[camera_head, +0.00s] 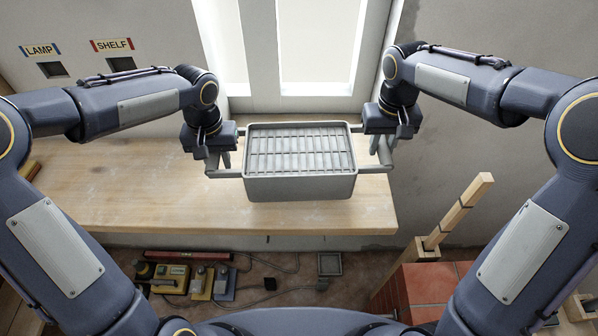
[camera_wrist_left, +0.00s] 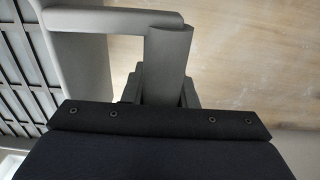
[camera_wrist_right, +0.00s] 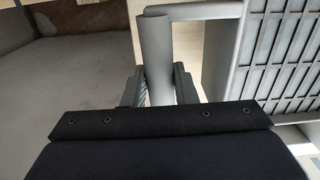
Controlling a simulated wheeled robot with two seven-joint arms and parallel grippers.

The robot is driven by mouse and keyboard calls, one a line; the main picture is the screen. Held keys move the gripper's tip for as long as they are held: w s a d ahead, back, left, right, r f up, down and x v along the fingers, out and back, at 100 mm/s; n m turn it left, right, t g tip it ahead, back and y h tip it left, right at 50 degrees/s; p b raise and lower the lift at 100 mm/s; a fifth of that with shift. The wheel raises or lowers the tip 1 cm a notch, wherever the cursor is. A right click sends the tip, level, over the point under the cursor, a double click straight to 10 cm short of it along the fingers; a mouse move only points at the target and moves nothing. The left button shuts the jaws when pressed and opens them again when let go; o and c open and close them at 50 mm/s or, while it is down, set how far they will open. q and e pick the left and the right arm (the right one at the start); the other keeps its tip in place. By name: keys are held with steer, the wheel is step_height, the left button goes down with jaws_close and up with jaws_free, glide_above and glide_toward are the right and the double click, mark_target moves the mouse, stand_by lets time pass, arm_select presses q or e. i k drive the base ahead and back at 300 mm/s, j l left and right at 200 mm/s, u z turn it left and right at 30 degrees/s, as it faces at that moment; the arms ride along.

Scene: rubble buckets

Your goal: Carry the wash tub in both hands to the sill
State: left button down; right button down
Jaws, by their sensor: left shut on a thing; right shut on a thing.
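The wash tub (camera_head: 300,188) is a grey rectangular tub with a slatted grid showing inside its rim and a bar handle at each side. It is level, at the back of the wooden bench, just in front of the pale window sill (camera_head: 290,104). My left gripper (camera_head: 223,160) is shut on the left handle, seen close in the left wrist view (camera_wrist_left: 166,50). My right gripper (camera_head: 386,145) is shut on the right handle, which also shows in the right wrist view (camera_wrist_right: 155,60). I cannot tell whether the tub's underside touches the bench.
The wooden bench (camera_head: 130,200) is bare to the left of the tub. Wall sockets labelled LAMP (camera_head: 53,69) and SHELF (camera_head: 121,63) are at the left. Below are tools (camera_head: 190,280) and cables on the floor, with red bricks (camera_head: 425,285) and a wooden post (camera_head: 460,208) at the right.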

mark_target(133, 186)
steer(key=j, duration=2.3)
steer(key=z, duration=0.05)
